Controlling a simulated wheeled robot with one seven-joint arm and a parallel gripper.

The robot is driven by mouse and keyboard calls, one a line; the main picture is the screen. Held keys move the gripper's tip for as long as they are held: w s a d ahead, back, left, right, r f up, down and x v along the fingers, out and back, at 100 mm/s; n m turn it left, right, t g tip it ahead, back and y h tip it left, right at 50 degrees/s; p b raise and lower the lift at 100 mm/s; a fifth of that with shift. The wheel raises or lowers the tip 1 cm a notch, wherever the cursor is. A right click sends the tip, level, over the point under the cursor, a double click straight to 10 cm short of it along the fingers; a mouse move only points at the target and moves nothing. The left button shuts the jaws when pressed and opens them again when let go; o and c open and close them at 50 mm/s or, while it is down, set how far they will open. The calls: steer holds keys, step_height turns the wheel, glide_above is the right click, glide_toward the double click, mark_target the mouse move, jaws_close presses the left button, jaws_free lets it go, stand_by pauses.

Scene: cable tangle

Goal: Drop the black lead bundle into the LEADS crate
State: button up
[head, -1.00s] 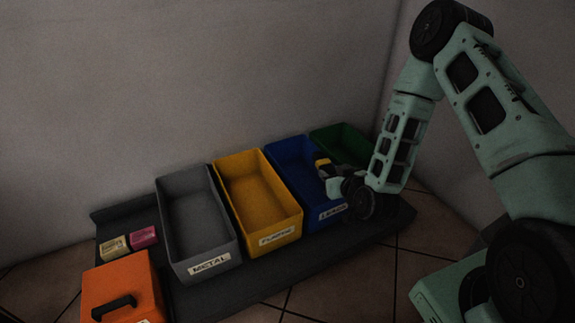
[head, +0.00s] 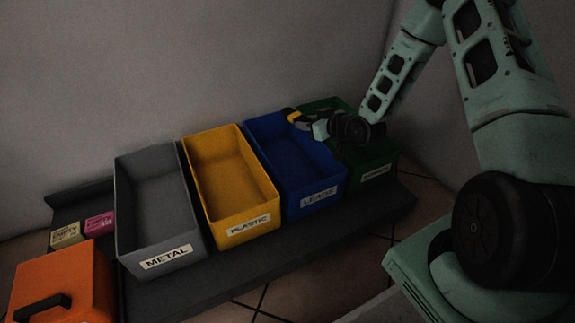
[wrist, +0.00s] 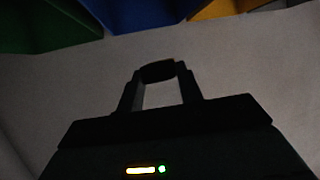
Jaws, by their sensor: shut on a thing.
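The LEADS crate (head: 294,202) is blue, open-topped and labelled on its front, between the yellow and green crates. My gripper (head: 291,117) appears over its back right corner in the head view, with a yellow patch near the tip. In the wrist view my gripper (wrist: 159,88) has its two dark fingers on either side of a small black piece (wrist: 157,70), which looks like the black lead bundle. The fingers are shut on it. Its shape is hard to make out in the dark, and I cannot tell its exact height above the crate.
The yellow PLASTIC crate (head: 222,221) and grey METAL crate (head: 125,215) stand left of the LEADS crate. The green crate (head: 376,160) stands right, partly behind my arm. An orange box (head: 75,285) with a black handle and two small blocks lie at left. A wall rises behind.

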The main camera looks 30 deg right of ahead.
step_height(320, 180, down, 4)
steer(key=b, duration=0.3)
steer(key=shift+f, duration=0.2)
steer(key=o, duration=1.1)
steer(key=shift+s, duration=0.1)
steer(key=p+v, duration=0.7)
steer(key=v, duration=1)
steer(key=shift+a+r+p, duration=0.1)
steer(key=shift+r+p, duration=0.1)
steer(key=shift+p, duration=0.1)
